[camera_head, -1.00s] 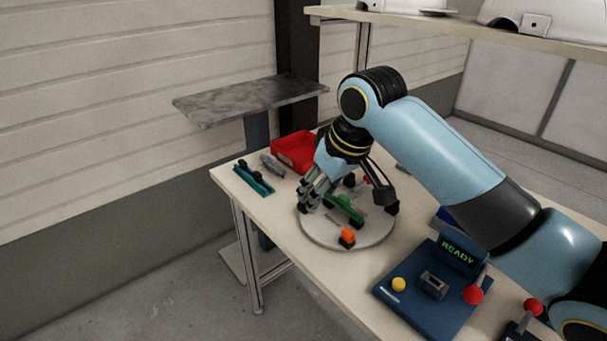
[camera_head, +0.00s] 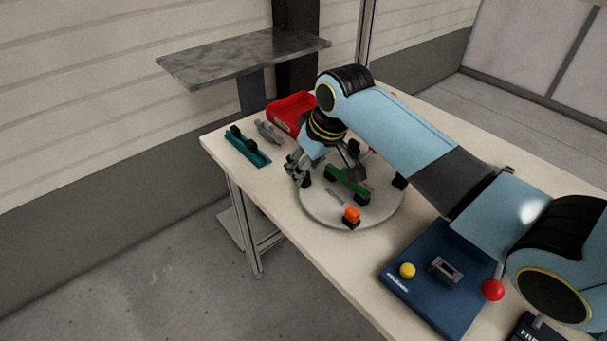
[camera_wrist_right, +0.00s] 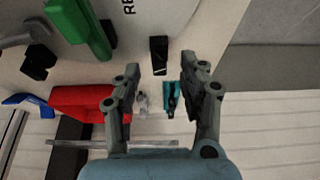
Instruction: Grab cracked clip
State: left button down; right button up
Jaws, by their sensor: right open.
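A green part (camera_head: 347,183) rests on black supports on the round pale turntable (camera_head: 335,217); it also shows in the right wrist view (camera_wrist_right: 82,25). An orange block (camera_head: 352,214) sits near the turntable's front rim. A teal piece with black ends (camera_head: 247,146) and a grey piece (camera_head: 268,132) lie on the table to the left. I cannot tell which piece is cracked. My right gripper (camera_head: 297,168) is over the turntable's left edge, open and empty. In the wrist view, the teal piece (camera_wrist_right: 170,98) and grey piece (camera_wrist_right: 142,103) show between its fingers (camera_wrist_right: 157,75). My left gripper is out of view.
A red bin (camera_head: 290,110) stands behind the grey piece. A blue control box (camera_head: 430,285) with a yellow button and red knob is at the front right. A grey shelf (camera_head: 240,57) stands beyond the table. The table's left front corner is clear.

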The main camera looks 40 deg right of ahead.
jog(key=shift+w+f, duration=0.35)
jog(key=shift+f, duration=0.3)
jog(key=c, duration=0.8)
jog(key=shift+r, duration=0.15)
